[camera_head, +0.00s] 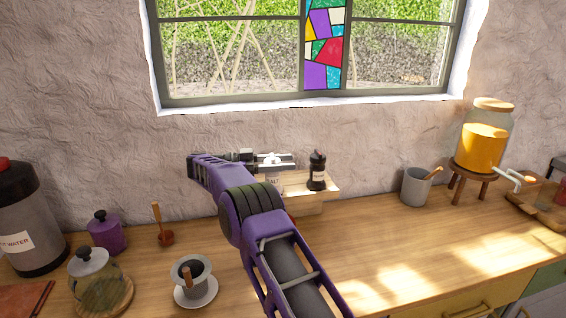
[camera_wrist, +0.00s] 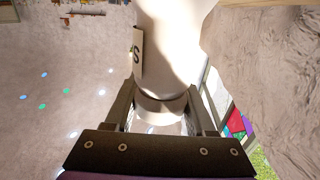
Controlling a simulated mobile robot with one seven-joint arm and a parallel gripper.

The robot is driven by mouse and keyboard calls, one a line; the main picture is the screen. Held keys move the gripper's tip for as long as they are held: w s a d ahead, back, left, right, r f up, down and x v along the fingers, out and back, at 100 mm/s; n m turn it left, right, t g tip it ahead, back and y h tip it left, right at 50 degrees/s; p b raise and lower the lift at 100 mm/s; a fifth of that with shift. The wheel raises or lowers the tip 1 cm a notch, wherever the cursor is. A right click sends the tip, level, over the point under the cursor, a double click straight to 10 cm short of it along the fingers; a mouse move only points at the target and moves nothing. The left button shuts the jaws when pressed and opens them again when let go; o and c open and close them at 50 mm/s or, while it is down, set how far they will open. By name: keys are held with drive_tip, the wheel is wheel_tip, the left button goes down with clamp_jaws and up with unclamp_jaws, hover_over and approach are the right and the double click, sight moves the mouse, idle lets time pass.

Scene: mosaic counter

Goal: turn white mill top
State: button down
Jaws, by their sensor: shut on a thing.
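The white mill (camera_head: 272,178) stands on a small wooden stand (camera_head: 305,203), with "SALT" on its label; my arm hides part of it. In the wrist view the mill's white body (camera_wrist: 172,45) and the edge of its label show large, with the mill top (camera_wrist: 160,108) at the near end. My gripper (camera_head: 272,160) is level with the mill top in the head view. In the wrist view the fingers of my gripper (camera_wrist: 162,112) sit on both sides of the top, shut on it. How far the top is turned cannot be told.
A black mill (camera_head: 317,171) stands close to the right on the same stand. A grey cup (camera_head: 416,187) and a juice dispenser (camera_head: 483,140) are farther right. A purple jar (camera_head: 106,234), a glass pot (camera_head: 95,280) and a dripper (camera_head: 192,277) stand left. The wall is close behind.

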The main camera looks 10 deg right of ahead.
idle(0.5)
drive_tip(key=shift+c, duration=1.1)
unclamp_jaws()
wheel_tip(320, 180, up, 10)
